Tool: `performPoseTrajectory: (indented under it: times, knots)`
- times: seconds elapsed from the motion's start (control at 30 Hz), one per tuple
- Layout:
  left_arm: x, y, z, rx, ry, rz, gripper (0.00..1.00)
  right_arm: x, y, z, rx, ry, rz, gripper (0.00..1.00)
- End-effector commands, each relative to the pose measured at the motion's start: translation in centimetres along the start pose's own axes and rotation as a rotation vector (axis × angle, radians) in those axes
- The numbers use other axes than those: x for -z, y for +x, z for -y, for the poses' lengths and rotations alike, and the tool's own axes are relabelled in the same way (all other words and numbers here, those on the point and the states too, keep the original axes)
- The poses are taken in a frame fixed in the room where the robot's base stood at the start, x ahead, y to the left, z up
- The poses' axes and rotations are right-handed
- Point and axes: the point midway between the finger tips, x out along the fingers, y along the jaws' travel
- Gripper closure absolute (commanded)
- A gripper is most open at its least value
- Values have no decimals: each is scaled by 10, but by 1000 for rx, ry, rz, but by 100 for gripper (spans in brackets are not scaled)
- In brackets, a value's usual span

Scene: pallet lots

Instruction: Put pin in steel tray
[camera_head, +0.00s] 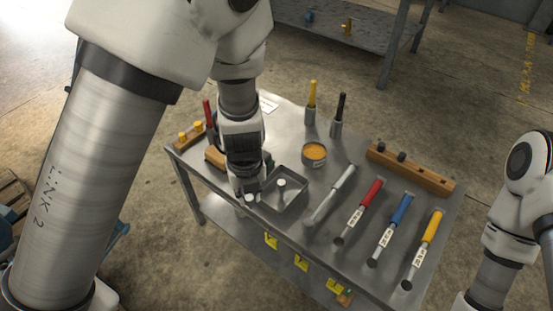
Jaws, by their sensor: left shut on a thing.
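The steel tray (298,202) is a shallow grey box near the front left of the metal table. A small pin with a pale round top (281,184) stands in it. My left gripper (249,193) points down at the tray's left side and is shut. A second pale round-topped pin (250,199) shows at its fingertips, and the gripper hides part of it. I cannot tell whether this pin touches the tray or the table. My right arm shows at the right edge, but its gripper is out of frame.
Several coloured-handled tools lie right of the tray, including a red one (370,193). An orange-filled round tin (314,153) stands behind it. A wooden block with dark pegs (410,168) lies at the back right. Two upright holders stand at the back.

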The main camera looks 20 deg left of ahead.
Motion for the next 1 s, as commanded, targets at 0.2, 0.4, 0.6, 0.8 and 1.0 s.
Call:
performPoseTrajectory:
  times: [0.2, 0.4, 0.6, 0.8, 1.0]
  knots:
    - [-16, -11, 17, -1, 0, -6, 100, 0, -78, 0, 0, 0, 0, 60]
    - [-42, 9, 46, 4, 4, -1, 100, 0, -90, 1, 0, 0, 0, 60]
    - [-66, 17, 71, 3, 0, -1, 100, 0, -77, 0, 0, 0, 1, 60]
    - [-70, 43, 77, -2, 0, -4, 100, 0, -66, 0, 0, 0, 0, 60]
    - [-70, 51, 77, 0, -1, -1, 100, 0, -65, 0, 0, 0, 0, 60]
